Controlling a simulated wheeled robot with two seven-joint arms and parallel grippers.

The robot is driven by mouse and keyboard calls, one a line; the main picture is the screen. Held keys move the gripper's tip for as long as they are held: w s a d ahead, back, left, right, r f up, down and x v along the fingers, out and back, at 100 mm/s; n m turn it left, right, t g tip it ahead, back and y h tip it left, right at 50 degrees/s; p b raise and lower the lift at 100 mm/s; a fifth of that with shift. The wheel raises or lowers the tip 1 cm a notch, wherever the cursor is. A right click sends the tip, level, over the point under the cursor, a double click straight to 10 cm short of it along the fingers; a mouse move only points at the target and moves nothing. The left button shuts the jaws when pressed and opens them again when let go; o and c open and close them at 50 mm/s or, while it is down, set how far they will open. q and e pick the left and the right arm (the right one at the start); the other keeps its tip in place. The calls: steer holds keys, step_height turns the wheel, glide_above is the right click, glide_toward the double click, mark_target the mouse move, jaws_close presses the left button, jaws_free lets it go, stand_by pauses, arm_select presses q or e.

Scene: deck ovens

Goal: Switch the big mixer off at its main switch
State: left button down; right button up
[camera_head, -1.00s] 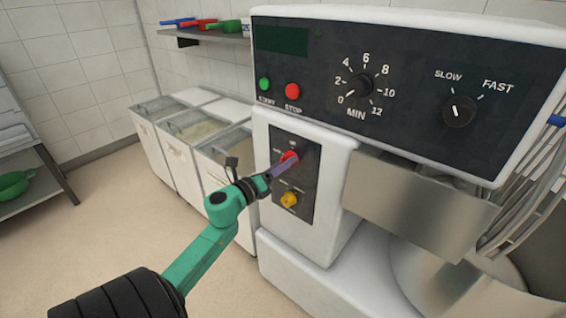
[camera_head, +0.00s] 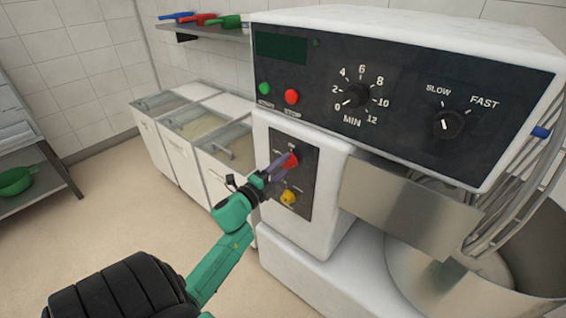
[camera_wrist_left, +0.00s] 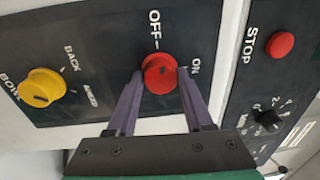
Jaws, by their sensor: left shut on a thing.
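The big mixer (camera_head: 310,240) is white with a dark control panel and stands at the right in the head view. Its red main switch (camera_head: 292,160) is a round knob on a small dark plate on the mixer's front. In the left wrist view the red switch (camera_wrist_left: 160,73) sits beside the printed words OFF and ON; I cannot tell clearly which one it points to. My left gripper (camera_head: 283,163) is shut on the red switch. Its two fingers (camera_wrist_left: 160,86) reach to either side of the knob. My right gripper is not in view.
A yellow knob (camera_head: 289,197) is below the red switch. A green start button (camera_head: 264,89), red stop button (camera_head: 292,97), timer dial (camera_head: 357,95) and speed dial (camera_head: 447,124) are above. A steel bowl (camera_head: 430,275) is at the right. White bins (camera_head: 165,150) stand behind the arm.

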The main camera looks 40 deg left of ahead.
arm_select(q)
steer(key=shift+r+n+p, duration=0.2)
steer(key=shift+n+p, duration=0.2)
steer(key=shift+n, duration=0.5)
steer(key=shift+c, duration=2.3)
jaws_free()
steer(key=shift+o, duration=0.9)
steer(key=shift+w+f, duration=0.1)
steer(key=shift+f, duration=0.1)
steer(key=s+f+b, duration=0.1)
steer(key=s, duration=1.3)
steer(key=shift+s+d+b, duration=0.15)
steer(key=shift+s+b, duration=0.1)
steer(key=shift+b, duration=0.05)
